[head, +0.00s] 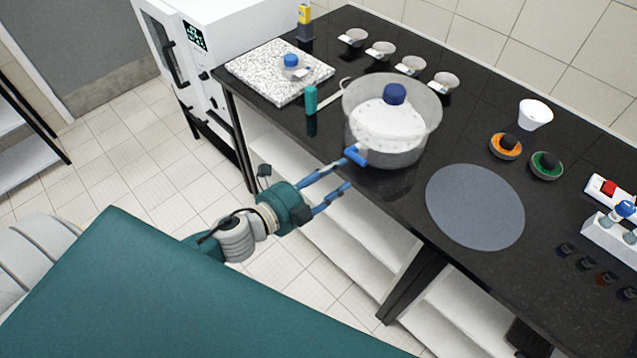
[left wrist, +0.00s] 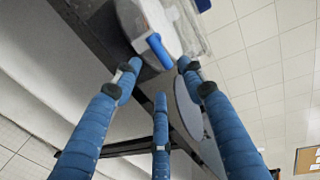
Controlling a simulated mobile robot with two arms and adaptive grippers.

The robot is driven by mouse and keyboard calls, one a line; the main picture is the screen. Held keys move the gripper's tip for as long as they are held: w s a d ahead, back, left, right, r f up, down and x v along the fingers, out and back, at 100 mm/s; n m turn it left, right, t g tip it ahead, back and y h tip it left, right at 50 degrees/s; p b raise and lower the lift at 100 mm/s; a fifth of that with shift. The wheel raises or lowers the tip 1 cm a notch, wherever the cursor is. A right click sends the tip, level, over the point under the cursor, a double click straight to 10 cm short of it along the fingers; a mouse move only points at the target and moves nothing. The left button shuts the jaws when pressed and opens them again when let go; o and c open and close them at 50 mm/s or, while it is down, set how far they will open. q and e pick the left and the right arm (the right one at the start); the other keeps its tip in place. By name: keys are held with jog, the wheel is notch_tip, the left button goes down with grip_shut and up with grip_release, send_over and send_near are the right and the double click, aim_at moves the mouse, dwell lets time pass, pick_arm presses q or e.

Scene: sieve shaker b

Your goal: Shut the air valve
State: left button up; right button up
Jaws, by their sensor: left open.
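The air valve is a blue handle (head: 356,155) on the near lower side of a clear round vessel with a dark blue knob (head: 395,94). In the left wrist view the blue valve handle (left wrist: 160,52) sticks out slantwise from the vessel, just beyond the fingertips. My left gripper (head: 345,175) is open and empty, just in front of the table edge, with its blue fingers pointing at the valve. In the left wrist view the fingers of the left gripper (left wrist: 160,68) spread to both sides of the handle; contact cannot be told. My right gripper is out of view.
The vessel stands near the front edge of the black table (head: 400,215). A grey round disc (head: 475,206) lies to its right. A teal bottle (head: 311,99) and a speckled slab (head: 279,71) are to its left. Several small dishes stand behind it.

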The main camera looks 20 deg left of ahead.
pick_arm(q)
jog(key=shift+v, duration=2.7)
jog(key=shift+w, duration=0.1)
jog(key=s+a+f+n+g+y+b, duration=0.1)
jog(key=s+a+f+n+g+y, duration=0.2)
jog(key=f, duration=0.9)
jog(key=s+a+f+n+g+y+b, duration=0.1)
jog(key=s+a+f+n, duration=0.25)
jog(key=f, duration=0.85)
jog(key=s+a+f+n+g+y+b, duration=0.1)
jog(key=s+a+f+n+g+y, duration=0.25)
jog(key=f, duration=0.75)
jog(key=s+d+f+n+g+b, duration=0.1)
jog(key=s+d+f+n+g, duration=0.1)
jog(key=s+f, duration=0.5)
jog(key=s+d+f+n+g+h, duration=0.1)
jog(key=s+f+n, duration=0.3)
jog(key=s+f, duration=0.4)
jog(key=s+d+f+n+g+h+b, duration=0.1)
jog(key=s+d+f+n+g, duration=0.2)
jog(key=s+f, duration=0.4)
jog(key=s+n, duration=0.1)
jog(key=s, duration=0.4)
jog(key=shift+s+d+f+b, duration=0.2)
jog(key=shift+d+f+b, duration=0.1)
jog(key=shift+d+b, duration=0.1)
